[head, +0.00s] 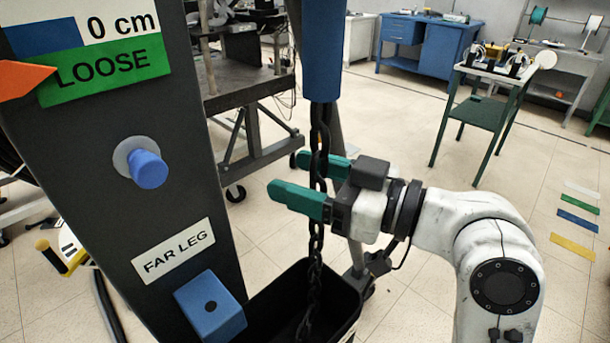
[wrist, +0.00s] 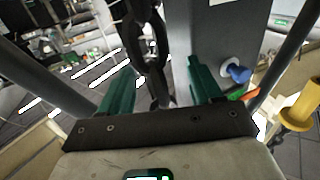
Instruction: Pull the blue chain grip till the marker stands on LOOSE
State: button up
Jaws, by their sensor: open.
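The blue chain grip (head: 322,50) is a sleeve around the dark chain (head: 316,240), cut off by the top edge of the head view. My gripper (head: 284,175) is open below the grip, not touching it. Its teal fingers stand either side of the bare chain, which passes between them. The wrist view also shows the chain (wrist: 152,50) between the spread fingers (wrist: 160,90). The orange marker (head: 22,80) at the far left has its tip over the upper left part of the green LOOSE band (head: 105,72). The 0 cm plate is just above.
The dark post marked FAR LEG (head: 178,250) carries a blue knob (head: 148,168) and a blue block (head: 210,306), left of my gripper. The chain hangs into a black bin (head: 345,300). A green stand (head: 490,110) is farther back.

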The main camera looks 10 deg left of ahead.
jog(key=shift+d, duration=0.1)
jog(key=b+v, duration=0.1)
jog(key=v, duration=0.9)
jog(key=shift+d, duration=0.3)
jog(key=shift+s, duration=0.1)
jog(key=s+d+f+m+h, duration=0.1)
jog(key=d+f+m+h, duration=0.2)
jog(key=f, duration=0.5)
jog(key=s+d+f+m+h+p, duration=0.1)
jog(key=d+f+m+h, duration=0.2)
jog(key=f, duration=0.5)
jog(key=s+d+f+m+h, duration=0.1)
jog(key=d+f+m+h, duration=0.2)
jog(key=f, duration=0.6)
jog(key=s+d+f+m+g+h, duration=0.1)
jog(key=s+d+f+h, duration=0.1)
jog(key=s+d+f, duration=0.2)
jog(key=s+d+f+m+g+h+p, duration=0.1)
jog(key=s+d+f+m+g+h, duration=0.1)
jog(key=s, duration=0.7)
jog(key=s+d+f+m+g+h, duration=0.2)
jog(key=s+d+f+h, duration=0.2)
jog(key=s+d+f, duration=0.2)
notch_tip(320, 180, down, 3)
jog(key=shift+s+d+r, duration=0.15)
jog(key=shift+s+d, duration=0.1)
jog(key=shift+s, duration=0.55)
